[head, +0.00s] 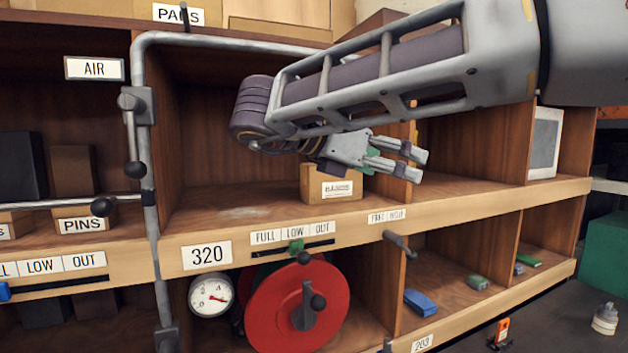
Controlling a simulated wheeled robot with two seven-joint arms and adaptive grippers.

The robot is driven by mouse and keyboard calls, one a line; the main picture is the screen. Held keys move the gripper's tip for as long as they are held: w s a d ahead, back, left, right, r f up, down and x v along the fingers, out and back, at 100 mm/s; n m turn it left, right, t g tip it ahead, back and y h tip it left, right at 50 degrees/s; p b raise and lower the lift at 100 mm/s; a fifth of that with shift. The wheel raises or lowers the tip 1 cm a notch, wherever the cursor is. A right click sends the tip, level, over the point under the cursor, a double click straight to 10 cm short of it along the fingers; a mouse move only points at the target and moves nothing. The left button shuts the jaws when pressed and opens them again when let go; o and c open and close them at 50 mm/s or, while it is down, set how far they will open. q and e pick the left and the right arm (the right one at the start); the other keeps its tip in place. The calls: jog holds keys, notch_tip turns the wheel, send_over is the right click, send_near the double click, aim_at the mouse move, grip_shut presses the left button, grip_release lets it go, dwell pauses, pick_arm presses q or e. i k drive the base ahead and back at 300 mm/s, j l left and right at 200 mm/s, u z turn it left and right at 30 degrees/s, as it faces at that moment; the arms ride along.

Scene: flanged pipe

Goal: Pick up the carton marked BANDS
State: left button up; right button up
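A small brown carton (316,181) stands on the middle shelf of the compartment above the 320 plate. Its white label is too small to read for sure, so I cannot tell if it says BANDS. My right gripper (416,165) comes in from the upper right, in front of and above this carton, and hides part of its top. Its two fingers point right and stand apart with nothing between them. It does not appear to hold the carton. My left gripper is not in view.
A carton marked PINS (82,225) sits left. A grey pipe (148,200) runs up the compartment's left edge. A red reel (275,315) and a gauge (211,295) are below. A lever (398,243) sticks out from the shelf front. Bare shelf lies left of the small carton.

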aim_at(317, 187)
jog(key=i+j, duration=0.35)
jog(key=j, duration=0.15)
jog(key=i+j, duration=0.35)
jog(key=j, duration=0.15)
